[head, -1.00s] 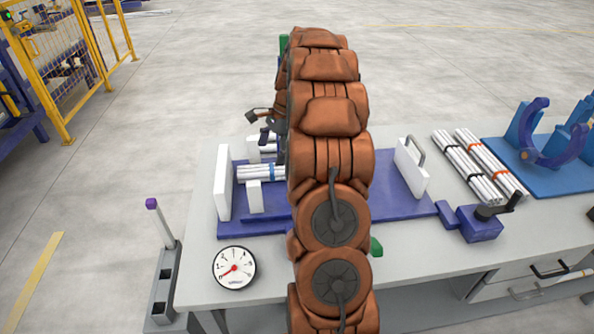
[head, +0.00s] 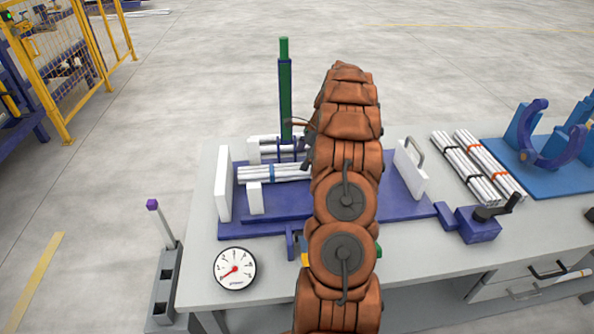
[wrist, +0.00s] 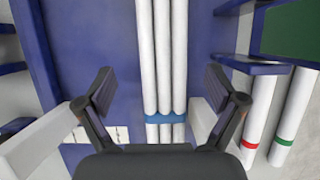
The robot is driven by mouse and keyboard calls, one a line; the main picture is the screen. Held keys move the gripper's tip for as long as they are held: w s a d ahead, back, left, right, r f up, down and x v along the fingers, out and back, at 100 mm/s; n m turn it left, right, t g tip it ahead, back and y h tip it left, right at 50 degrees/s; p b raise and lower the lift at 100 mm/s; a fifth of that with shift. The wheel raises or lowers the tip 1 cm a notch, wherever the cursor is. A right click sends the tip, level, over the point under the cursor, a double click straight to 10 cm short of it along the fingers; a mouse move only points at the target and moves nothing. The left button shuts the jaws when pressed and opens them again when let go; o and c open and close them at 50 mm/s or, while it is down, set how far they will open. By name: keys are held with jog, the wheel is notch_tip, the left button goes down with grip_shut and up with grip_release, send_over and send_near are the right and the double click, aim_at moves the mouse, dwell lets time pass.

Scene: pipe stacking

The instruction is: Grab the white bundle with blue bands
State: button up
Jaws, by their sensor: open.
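The white bundle with a blue band (head: 262,173) lies in the blue fixture (head: 230,227) on the table. In the wrist view the bundle (wrist: 162,60) runs lengthwise through the middle, with its blue band (wrist: 168,119) low in the picture. My gripper (wrist: 160,88) is open, with one finger on each side of the bundle and a gap to it on both sides. Nothing is held. How high the fingers are above the bundle I cannot tell. In the head view my arm hides most of the gripper and the bundle's right end.
White pipes with a red band (wrist: 247,143) and a green band (wrist: 284,142) lie to the right in the wrist view. A green post (head: 285,90) stands behind the fixture. A white block (head: 224,185) and a handled plate (head: 411,170) bound it. Other bundles lie right.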

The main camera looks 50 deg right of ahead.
aim_at(297, 167)
jog(key=shift+p+x, duration=1.05)
jog(key=shift+x, duration=1.35)
jog(key=shift+w+d, duration=0.15)
jog(key=c, duration=1.6)
